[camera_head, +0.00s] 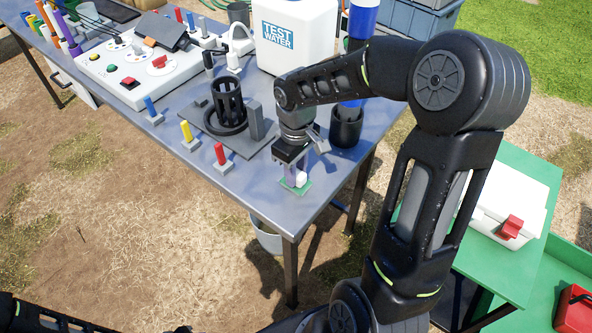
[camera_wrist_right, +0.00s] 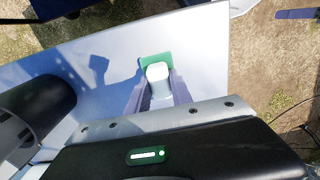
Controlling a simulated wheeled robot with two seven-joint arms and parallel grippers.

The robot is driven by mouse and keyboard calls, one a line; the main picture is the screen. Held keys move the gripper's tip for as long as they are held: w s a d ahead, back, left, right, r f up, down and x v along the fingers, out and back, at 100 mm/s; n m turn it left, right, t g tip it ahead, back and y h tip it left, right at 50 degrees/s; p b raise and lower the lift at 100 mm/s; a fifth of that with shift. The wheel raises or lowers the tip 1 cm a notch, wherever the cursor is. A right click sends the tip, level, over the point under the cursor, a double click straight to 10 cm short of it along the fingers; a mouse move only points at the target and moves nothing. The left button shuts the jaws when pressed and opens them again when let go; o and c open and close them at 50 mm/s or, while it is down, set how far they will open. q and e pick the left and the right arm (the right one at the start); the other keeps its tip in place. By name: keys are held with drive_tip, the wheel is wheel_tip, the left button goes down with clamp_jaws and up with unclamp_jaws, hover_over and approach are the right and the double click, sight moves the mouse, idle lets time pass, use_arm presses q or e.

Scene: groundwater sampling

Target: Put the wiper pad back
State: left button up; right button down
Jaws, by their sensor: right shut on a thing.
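My right gripper (camera_head: 296,172) points down over the near right corner of the metal table. It is shut on a white, rounded piece (camera_head: 301,178), which I take to be the handle of the wiper pad. A flat green square (camera_head: 288,187) lies directly under it, at or very near the table top. I cannot tell whether the square is part of the pad or lies under it. In the right wrist view, the white piece (camera_wrist_right: 158,74) sits between the two fingers, with the green square (camera_wrist_right: 150,60) behind it. My left gripper is not seen.
A dark grey plate with a black slotted holder (camera_head: 228,98) stands left of my gripper. A black cup with a blue-topped tube (camera_head: 347,128) is close on the right. Red (camera_head: 220,155), yellow (camera_head: 187,132) and blue pegs line the front edge. The white water container (camera_head: 295,35) stands behind.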

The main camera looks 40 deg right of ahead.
drive_tip(key=shift+f, duration=0.15)
drive_tip(key=c, duration=1.1)
unclamp_jaws()
drive_tip(key=shift+c, duration=0.2)
wheel_tip(320, 180, up, 12)
